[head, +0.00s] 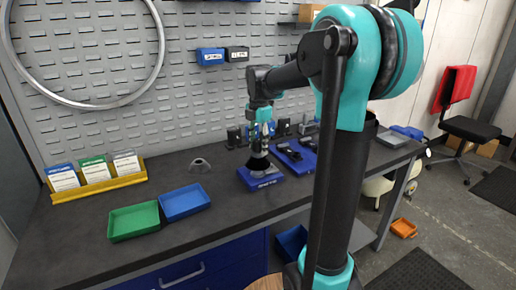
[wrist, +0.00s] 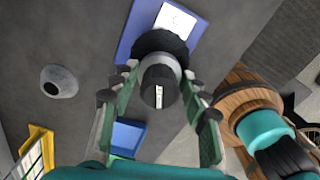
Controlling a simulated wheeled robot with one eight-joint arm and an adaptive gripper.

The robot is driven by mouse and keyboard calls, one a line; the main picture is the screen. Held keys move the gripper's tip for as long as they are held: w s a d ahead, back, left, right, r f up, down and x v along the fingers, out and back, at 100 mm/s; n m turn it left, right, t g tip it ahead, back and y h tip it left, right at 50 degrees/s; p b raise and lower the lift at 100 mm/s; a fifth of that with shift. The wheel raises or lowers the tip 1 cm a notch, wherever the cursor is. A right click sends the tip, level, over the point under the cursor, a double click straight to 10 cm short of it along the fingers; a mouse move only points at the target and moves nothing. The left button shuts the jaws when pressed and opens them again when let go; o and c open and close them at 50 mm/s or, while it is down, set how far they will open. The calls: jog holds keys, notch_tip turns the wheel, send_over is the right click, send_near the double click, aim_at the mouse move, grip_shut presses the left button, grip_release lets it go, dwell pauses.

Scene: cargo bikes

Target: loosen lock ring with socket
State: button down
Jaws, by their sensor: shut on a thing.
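My gripper (head: 259,147) points down over a blue base block (head: 265,182) on the bench. In the wrist view my gripper (wrist: 160,78) is shut on a grey cylindrical tool (wrist: 160,83), which looks like the socket, with one finger on each side. A wide black round part (wrist: 160,44) lies below the tool, over the blue base (wrist: 128,35) with its white label. The lock ring cannot be made out; the tool and black part cover that spot. I cannot tell whether the tool is seated on it.
A grey cone-shaped piece with a hole (head: 199,166) stands apart on the bench, left of my gripper. Green (head: 134,221) and blue (head: 185,202) trays sit near the front edge. Dark tools (head: 293,152) lie to the right. Bare bench lies between.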

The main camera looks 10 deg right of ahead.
jog(key=shift+s+f+n, duration=0.1)
jog(key=shift+n, duration=0.7)
jog(key=shift+n, duration=0.9)
jog(key=n, duration=0.4)
jog(key=shift+n, duration=0.3)
jog(key=shift+r, duration=0.8)
jog(key=shift+r, duration=0.2)
